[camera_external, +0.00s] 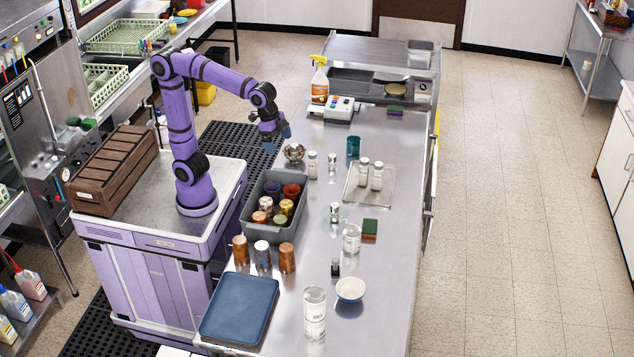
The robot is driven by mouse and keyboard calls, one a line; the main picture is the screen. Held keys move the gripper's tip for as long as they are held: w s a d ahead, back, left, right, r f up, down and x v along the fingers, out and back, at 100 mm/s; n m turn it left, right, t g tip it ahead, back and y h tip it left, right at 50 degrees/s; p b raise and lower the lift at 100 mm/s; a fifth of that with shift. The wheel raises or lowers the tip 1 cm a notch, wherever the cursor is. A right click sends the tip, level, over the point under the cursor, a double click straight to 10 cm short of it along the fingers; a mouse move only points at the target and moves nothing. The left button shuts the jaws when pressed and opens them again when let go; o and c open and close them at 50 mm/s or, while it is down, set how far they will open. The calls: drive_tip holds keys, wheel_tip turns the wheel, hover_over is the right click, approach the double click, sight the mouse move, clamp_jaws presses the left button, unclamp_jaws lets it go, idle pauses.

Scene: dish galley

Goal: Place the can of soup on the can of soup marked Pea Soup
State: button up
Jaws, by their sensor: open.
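Several small cans or cups are in view, and their labels are too small to read, so I cannot tell which one is marked Pea Soup. An orange-brown can (240,250), a white-and-dark can (262,255) and another orange-brown can (287,258) stand in a row on the steel counter. More cans (266,204) stand inside a grey bin (291,229) just behind that row. My gripper (277,141) is open and looks empty. It hangs near the counter's left edge, beyond the bin, apart from the cans.
A dark blue tray (239,308) lies at the counter's near left. A metal bowl (294,152) is near my gripper. The counter's right strip is clear.

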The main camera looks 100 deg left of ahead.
drive_tip(key=s+a+f+n, duration=0.1)
drive_tip(key=s+a+f, duration=0.1)
drive_tip(key=s, duration=0.5)
drive_tip(key=s+a+f+n+t, duration=0.1)
drive_tip(key=s+a+f, duration=0.2)
drive_tip(key=s+a, duration=0.2)
drive_tip(key=s+a+f+n+t, duration=0.1)
drive_tip(key=s+a+f, duration=0.2)
drive_tip(key=s, duration=0.6)
drive_tip(key=shift+s+a+f+y, duration=0.15)
drive_tip(key=shift+s+f+y, duration=0.1)
drive_tip(key=shift+s+y, duration=0.15)
